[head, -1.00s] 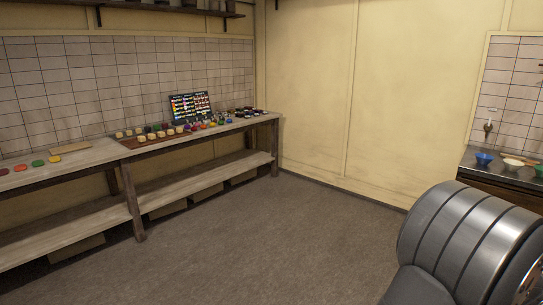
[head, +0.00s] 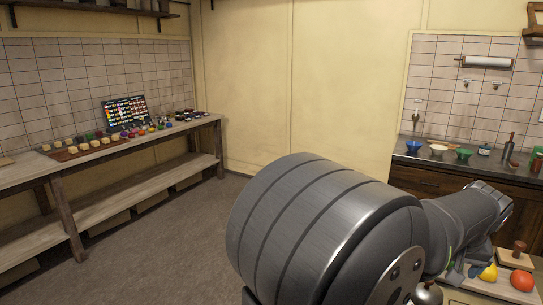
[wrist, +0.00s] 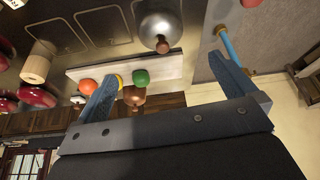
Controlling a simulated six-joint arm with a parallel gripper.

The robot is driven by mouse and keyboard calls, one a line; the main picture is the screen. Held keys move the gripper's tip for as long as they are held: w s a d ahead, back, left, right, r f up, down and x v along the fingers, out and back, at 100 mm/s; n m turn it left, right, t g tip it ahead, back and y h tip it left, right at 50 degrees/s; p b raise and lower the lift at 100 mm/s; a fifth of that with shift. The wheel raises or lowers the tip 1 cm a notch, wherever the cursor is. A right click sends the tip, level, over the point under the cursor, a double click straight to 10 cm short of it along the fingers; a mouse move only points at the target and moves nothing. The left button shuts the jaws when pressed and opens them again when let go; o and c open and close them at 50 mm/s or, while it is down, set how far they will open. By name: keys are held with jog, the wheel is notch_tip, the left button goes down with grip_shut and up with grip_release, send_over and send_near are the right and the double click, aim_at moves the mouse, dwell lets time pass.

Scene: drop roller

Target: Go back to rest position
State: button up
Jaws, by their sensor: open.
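My gripper (wrist: 163,66) shows in the wrist view with two blue fingers spread wide apart. It is open, and no object shows held between the fingers. Beyond the fingers is a pale board (wrist: 170,68) with an orange-red round item (wrist: 87,86) and a green item (wrist: 141,77). A yellow item is partly hidden by the left finger. In the head view, my grey arm fills the lower middle and reaches right, towards the counter. The fingers cannot be made out clearly there.
In the head view, a red-orange item (head: 522,281) and a yellow item (head: 489,272) sit at the lower right, near a wooden block (head: 515,257). Bowls (head: 413,146) stand on the back counter. A metal dome (wrist: 160,20) is near the fingers. The floor (head: 170,240) at left is clear.

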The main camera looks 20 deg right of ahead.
aim_at(426, 292)
jog(key=x, duration=1.7)
jog(key=shift+w+d+r, duration=0.1)
jog(key=shift+d+r, duration=0.05)
notch_tip(426, 292, up, 10)
jog(key=shift+r, duration=0.2)
jog(key=w+a+r, duration=0.3)
jog(key=w+r, duration=0.1)
jog(key=w, duration=0.2)
jog(key=w+a+r+m, duration=0.1)
jog(key=w+a+r, duration=0.2)
jog(key=w, duration=0.3)
jog(key=shift+a+r, duration=0.3)
jog(key=shift+r, duration=0.1)
